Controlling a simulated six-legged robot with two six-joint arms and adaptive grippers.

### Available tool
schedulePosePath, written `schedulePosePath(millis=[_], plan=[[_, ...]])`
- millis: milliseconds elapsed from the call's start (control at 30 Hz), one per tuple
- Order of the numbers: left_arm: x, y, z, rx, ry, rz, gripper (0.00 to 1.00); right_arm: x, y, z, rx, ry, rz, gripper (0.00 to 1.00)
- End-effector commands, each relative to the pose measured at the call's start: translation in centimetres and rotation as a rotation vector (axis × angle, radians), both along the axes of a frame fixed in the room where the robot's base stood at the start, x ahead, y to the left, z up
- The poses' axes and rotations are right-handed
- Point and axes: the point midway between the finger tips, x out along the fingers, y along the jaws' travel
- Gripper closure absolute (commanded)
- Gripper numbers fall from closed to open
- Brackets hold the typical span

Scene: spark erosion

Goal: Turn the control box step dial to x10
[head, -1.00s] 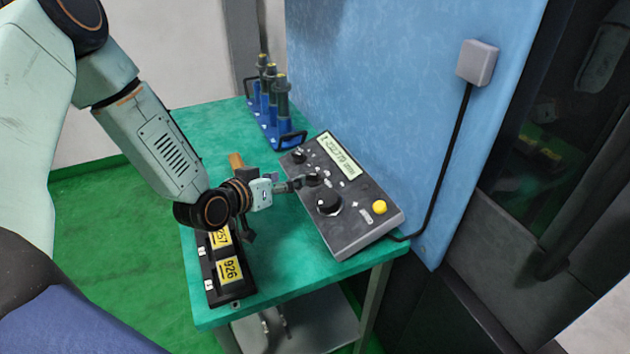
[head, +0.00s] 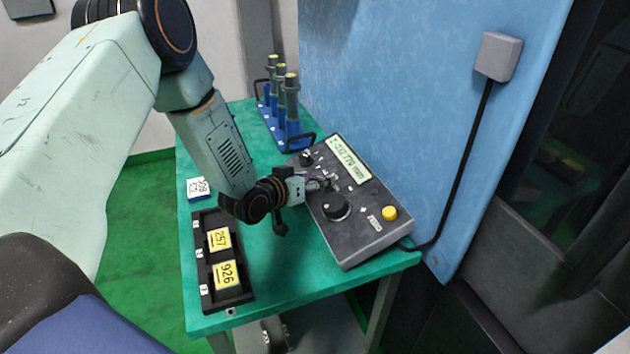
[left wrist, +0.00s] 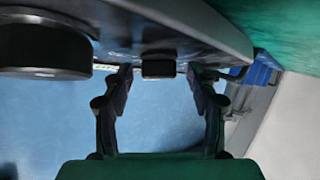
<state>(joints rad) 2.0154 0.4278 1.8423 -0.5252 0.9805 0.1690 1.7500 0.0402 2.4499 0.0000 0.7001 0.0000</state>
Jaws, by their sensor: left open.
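The grey control box (head: 360,240) lies on the green table with a lit display (head: 346,158), a large black dial (head: 336,207), a small knob (head: 306,158) and a yellow button (head: 390,213). My left gripper (head: 322,185) is over the box's left side, between the small knob and the large dial. In the left wrist view its open fingers (left wrist: 160,80) stand either side of a small dark knob (left wrist: 158,68), with visible gaps. The large dial (left wrist: 42,48) is left of them. Dial labels are too small to read, so I cannot tell the step setting. My right gripper is out of view.
A black tray (head: 206,268) with yellow blocks marked 257 and 926 lies left of the box. A blue-white block (head: 200,188) is behind it. A blue rack (head: 284,128) with upright holders stands at the back. A blue panel (head: 420,110) with a cable rises behind the box.

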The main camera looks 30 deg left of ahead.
Motion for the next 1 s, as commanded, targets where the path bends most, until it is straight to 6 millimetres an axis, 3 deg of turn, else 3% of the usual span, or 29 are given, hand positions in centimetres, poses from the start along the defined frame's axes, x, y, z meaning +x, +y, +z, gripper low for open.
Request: schedulePosePath(millis=[333,1000], plan=[[0.65,-0.12,-0.17,0.000,0.001,0.000,0.42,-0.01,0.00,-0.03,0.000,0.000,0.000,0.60],[0.59,-0.13,-0.19,0.000,0.002,0.000,0.96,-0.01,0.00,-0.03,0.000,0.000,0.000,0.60]])
